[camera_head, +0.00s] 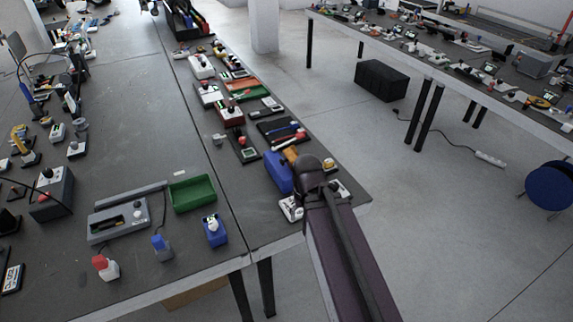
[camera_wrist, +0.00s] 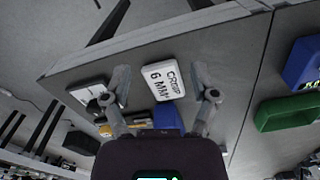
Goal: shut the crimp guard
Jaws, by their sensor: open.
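My gripper (camera_wrist: 163,92) is open in the wrist view, its two grey fingers spread apart with nothing seen between their tips. Beyond them a white card (camera_wrist: 163,80) reading "CRIMP 6 MM" lies on the grey table. A blue block (camera_wrist: 168,117) sits beside the card, partly hidden by my gripper. In the head view the blue block (camera_head: 279,173) stands near the table's front right corner, with the white card (camera_head: 290,208) in front of it. My arm covers the area right of it. I cannot make out the crimp guard or its position.
A white and black item (camera_wrist: 90,93) lies on the other side of the card. A green tray (camera_head: 193,193) and a small blue unit (camera_head: 214,230) stand to the left. Several devices line the table behind. Open floor lies right of the table.

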